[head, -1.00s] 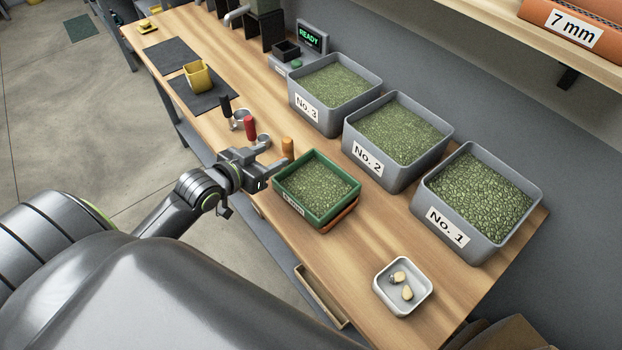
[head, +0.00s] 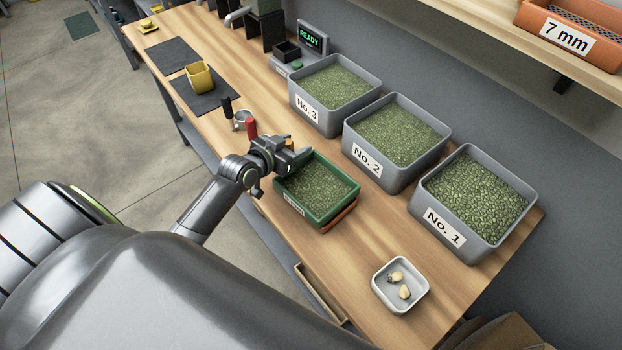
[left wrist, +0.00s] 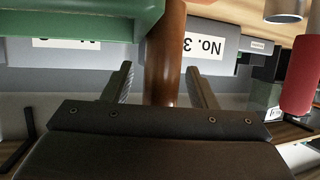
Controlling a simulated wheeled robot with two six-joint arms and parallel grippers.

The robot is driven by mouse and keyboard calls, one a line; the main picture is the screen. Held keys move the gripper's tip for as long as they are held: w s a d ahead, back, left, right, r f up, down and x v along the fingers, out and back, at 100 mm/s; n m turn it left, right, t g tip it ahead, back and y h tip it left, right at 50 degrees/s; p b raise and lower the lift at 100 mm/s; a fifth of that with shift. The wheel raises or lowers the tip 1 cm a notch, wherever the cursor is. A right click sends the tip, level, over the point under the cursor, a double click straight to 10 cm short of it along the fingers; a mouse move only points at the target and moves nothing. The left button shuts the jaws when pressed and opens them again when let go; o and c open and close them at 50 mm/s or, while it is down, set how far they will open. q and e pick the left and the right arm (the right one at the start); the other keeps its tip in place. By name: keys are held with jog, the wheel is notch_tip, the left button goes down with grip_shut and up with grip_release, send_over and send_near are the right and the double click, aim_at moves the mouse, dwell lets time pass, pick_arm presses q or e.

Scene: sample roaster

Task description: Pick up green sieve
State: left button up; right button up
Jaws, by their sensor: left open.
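The green sieve (head: 318,216), full of green beans, sits on an orange sieve (head: 340,219) near the table's front edge. Its green wall also fills the upper left of the left wrist view (left wrist: 80,22). My left gripper (head: 296,153) is open at the sieve's far left corner. In the left wrist view its two fingers (left wrist: 159,72) stand apart, with an orange-brown upright handle (left wrist: 162,60) showing between them. The sieve's wall lies to one side of the fingers there; I cannot tell whether anything touches. My right gripper is not in view.
Grey bins No. 1 (head: 437,238), No. 2 (head: 398,180) and No. 3 (head: 330,120) line the back of the table. A red handle (head: 251,128) stands close left of my gripper. A small white dish (head: 385,299) lies at the right. Table between sieve and dish is clear.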

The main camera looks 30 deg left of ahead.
pick_arm(q)
grip_shut()
dwell(0.3)
jog(key=shift+r, duration=0.15)
notch_tip(320, 180, up, 9)
jog(key=shift+w+a+f+b, duration=0.3)
jog(key=shift+a+f+b, duration=0.6)
jog(key=shift+f+b, duration=0.1)
jog(key=shift+w+a+f+b, duration=0.3)
jog(key=shift+a+f+b, duration=0.6)
jog(key=shift+b, duration=0.05)
dwell(0.6)
